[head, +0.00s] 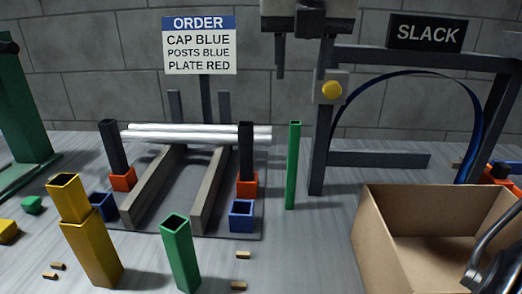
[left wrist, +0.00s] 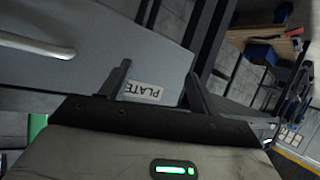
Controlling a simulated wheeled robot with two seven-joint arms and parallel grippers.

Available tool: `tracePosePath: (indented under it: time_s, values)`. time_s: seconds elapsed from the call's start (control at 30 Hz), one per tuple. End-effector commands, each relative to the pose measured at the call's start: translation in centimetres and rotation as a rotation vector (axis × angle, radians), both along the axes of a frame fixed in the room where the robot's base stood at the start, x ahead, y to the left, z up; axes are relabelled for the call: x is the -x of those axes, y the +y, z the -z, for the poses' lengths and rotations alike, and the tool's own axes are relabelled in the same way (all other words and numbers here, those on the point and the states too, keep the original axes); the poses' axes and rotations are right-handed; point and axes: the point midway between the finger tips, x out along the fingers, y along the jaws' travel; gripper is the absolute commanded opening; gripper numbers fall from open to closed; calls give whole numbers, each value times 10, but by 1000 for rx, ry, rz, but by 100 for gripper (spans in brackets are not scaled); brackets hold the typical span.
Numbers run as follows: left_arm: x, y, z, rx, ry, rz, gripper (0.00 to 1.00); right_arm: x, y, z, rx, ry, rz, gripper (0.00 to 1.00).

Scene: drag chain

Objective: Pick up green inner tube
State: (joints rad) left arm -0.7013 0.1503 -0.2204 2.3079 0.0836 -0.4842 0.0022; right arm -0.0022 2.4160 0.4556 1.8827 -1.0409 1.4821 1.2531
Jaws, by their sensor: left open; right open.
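A thin, tall green tube (head: 294,165) stands upright right of the frame with the silver rods. A wider, hollow green tube (head: 179,253) stands at the front, slightly tilted in the picture, with its open top showing; nothing shows inside it. My right gripper (head: 472,279) is only partly in view at the lower right, over the cardboard box and away from both green tubes. My left gripper is not in the head view. In the left wrist view my left gripper (left wrist: 158,72) is open and empty, its two fingers before a grey surface with a PLATE label (left wrist: 144,91).
The cardboard box (head: 371,235) fills the lower right. A yellow tube pair (head: 92,250) stands front left. Black posts in red blocks (head: 247,185) and blue blocks (head: 241,214) flank the silver rods (head: 195,133). A SLACK gantry (head: 427,34) stands behind. Small tan pieces (head: 243,254) lie in front.

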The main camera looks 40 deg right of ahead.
Motion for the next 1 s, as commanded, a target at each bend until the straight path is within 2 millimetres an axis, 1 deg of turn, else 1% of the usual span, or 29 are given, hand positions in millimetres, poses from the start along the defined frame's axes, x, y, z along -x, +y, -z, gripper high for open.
tracePosePath:
  time_s: [0.23,0.4,0.5,0.77,0.9,1.0]
  values:
    - [13,-2,15,3,39,3,62,-13,-11,44,-4,6,0,44]
    - [14,-4,22,4,55,10,62,-24,-20,76,-4,5,-1,44]
    - [12,-5,25,5,60,13,62,-29,-24,88,-3,4,0,44]
    - [7,-6,23,6,50,15,62,-35,-28,106,-2,4,-2,44]
    - [7,-6,22,6,49,15,62,-42,-31,126,-3,6,-1,44]
    - [7,-6,22,7,48,15,62,-46,-34,138,-3,4,0,44]
